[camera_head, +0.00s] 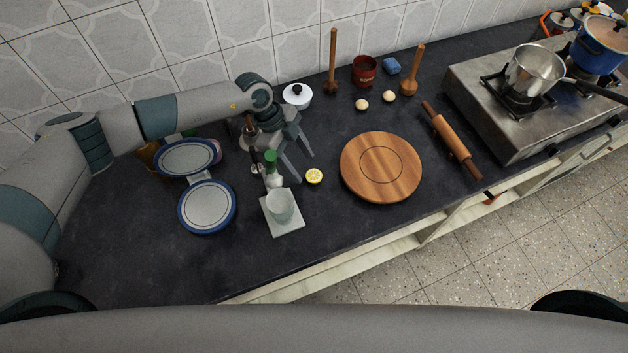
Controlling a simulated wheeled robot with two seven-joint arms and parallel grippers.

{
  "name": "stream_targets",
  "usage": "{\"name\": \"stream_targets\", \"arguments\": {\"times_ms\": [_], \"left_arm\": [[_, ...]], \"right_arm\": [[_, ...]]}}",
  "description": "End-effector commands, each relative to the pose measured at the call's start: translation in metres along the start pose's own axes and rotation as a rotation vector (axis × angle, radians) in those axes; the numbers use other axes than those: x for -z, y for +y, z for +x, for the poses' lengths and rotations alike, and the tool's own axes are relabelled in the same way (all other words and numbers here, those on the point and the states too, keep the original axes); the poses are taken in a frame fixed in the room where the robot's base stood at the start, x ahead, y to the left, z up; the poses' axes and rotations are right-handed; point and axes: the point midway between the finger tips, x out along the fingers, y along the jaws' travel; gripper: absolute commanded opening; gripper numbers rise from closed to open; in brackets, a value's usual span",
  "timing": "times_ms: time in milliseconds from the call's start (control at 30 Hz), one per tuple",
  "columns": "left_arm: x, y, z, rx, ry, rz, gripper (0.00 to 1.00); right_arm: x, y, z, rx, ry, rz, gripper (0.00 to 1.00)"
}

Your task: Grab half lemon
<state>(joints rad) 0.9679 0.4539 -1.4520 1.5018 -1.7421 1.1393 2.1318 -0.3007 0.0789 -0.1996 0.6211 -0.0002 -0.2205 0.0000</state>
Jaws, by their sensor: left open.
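The half lemon (314,177) lies on the dark counter, its yellow cut face up, left of the round wooden board. My left gripper (304,170) reaches in from the left over the counter. Its two fingers are spread apart and point toward the front, with nothing seen between them. The fingertips are close to the half lemon, just left of and behind it; I cannot tell their height above the counter. My right gripper is not in view.
A greenish tumbler (281,206) on a pale square board (292,230) and a green-topped bottle (271,168) stand left of the lemon. The round wooden board (381,194) is at its right. The counter in front of the lemon is clear.

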Motion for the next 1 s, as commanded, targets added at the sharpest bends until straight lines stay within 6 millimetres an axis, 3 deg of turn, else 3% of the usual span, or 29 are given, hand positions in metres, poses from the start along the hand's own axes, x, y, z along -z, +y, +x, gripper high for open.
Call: {"name": "stream_targets", "arguments": {"times_ms": [533,1000], "left_arm": [[0.000,-0.001,0.007,0.000,-0.001,0.000,0.54],[0.004,-0.008,0.049,0.000,-0.001,-0.001,0.54]], "right_arm": [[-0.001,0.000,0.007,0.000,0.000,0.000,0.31],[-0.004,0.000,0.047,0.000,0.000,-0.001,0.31]]}}
